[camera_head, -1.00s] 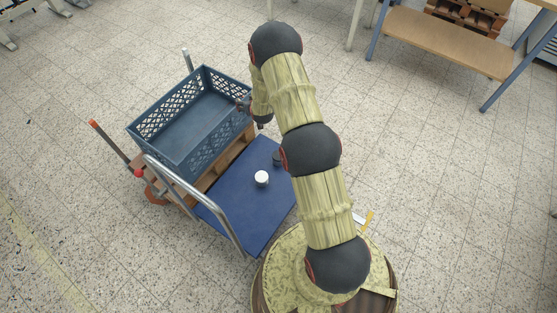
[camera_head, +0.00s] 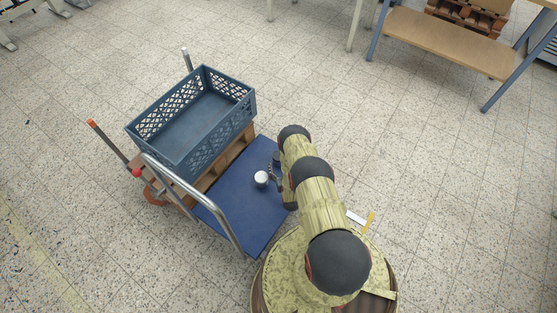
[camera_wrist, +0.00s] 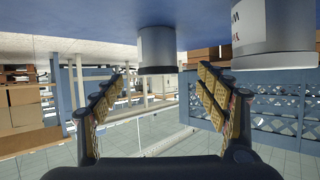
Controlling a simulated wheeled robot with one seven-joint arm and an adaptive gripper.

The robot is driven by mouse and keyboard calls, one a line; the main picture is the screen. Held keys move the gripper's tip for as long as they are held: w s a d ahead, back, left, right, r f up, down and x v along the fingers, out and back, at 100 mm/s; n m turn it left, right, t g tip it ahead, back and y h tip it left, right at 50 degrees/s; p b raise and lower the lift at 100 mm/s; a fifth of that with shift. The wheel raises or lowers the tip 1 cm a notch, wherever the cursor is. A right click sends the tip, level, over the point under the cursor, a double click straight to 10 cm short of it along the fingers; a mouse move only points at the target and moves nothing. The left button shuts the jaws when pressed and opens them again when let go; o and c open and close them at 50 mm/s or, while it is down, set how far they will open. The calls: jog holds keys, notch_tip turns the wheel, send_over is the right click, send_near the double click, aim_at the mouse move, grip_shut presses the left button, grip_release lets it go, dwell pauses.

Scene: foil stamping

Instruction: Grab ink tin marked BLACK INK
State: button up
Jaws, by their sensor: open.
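In the head view a white-topped tin (camera_head: 261,179) stands on the blue deck of the cart. A smaller dark shape (camera_head: 276,158) stands behind it, partly beside my arm. My gripper (camera_head: 272,174) is low over the deck, just right of the white tin. The wrist view looks inverted, with the deck along the top. My gripper (camera_wrist: 163,76) is open and empty there. A larger tin (camera_wrist: 273,35) with red letters on a white label is at upper right, cut by the frame. No full label is readable.
The flat cart (camera_head: 243,218) has a metal push handle (camera_head: 190,192) on its left side. A blue crate (camera_head: 165,148) stands on a wooden pallet behind the deck. A wooden bench (camera_head: 450,45) is at upper right. The floor around the cart is mostly clear.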

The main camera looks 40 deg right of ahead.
jog(key=b+x, duration=0.2)
jog(key=x, duration=0.1)
jog(key=b+x, duration=0.1)
jog(key=x, duration=0.2)
jog(key=shift+d+f+b, duration=0.25)
jog(key=shift+f+b, duration=0.15)
jog(key=shift+f, duration=0.05)
jog(key=shift+w+d+f, duration=0.1)
jog(key=shift+w+d, duration=0.05)
jog(key=shift+w, duration=0.3)
jog(key=c, duration=0.3)
jog(key=c, duration=1.2)
jog(key=shift+c, duration=0.2)
